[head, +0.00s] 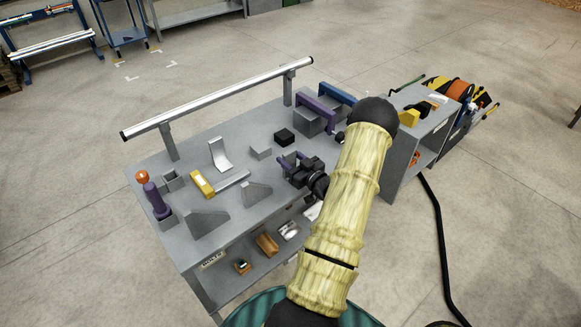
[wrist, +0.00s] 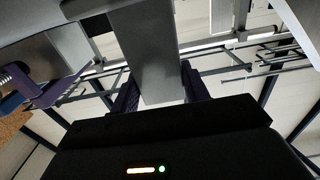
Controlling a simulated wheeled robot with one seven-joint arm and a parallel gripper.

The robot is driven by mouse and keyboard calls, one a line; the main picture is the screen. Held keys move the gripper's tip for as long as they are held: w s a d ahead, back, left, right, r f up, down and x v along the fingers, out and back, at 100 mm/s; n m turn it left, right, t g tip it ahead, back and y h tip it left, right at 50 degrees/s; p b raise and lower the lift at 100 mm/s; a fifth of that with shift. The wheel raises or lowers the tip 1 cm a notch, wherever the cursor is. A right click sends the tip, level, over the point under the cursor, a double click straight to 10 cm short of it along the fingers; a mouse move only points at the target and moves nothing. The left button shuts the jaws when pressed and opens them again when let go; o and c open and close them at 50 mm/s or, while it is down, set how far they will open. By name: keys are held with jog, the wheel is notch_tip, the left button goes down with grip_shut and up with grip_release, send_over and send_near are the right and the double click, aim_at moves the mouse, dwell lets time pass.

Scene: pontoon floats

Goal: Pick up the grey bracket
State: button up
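The grey bracket (head: 220,157) looks like a pale L-shaped piece, standing with its upright plate tilted on the workbench. My gripper (head: 284,160) is to its right, over the bench, with purple fingers spread apart. In the head view I see nothing held, and a gap lies between the fingers and the bracket. In the wrist view my gripper (wrist: 160,88) has a finger on each side of a grey flat surface (wrist: 150,50). I cannot tell from that view which piece this is or whether it is touched.
The grey workbench (head: 240,221) carries a small grey block (head: 260,152) left of my gripper and a black block (head: 284,136) behind it. A raised rail (head: 220,97) runs along the back.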

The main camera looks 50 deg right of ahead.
jog(key=c, duration=0.5)
jog(key=shift+r, duration=0.1)
notch_tip(320, 180, up, 10)
jog(key=shift+f+b, duration=0.1)
jog(key=shift+b, duration=0.6)
jog(key=shift+w, duration=0.1)
dwell(0.4)
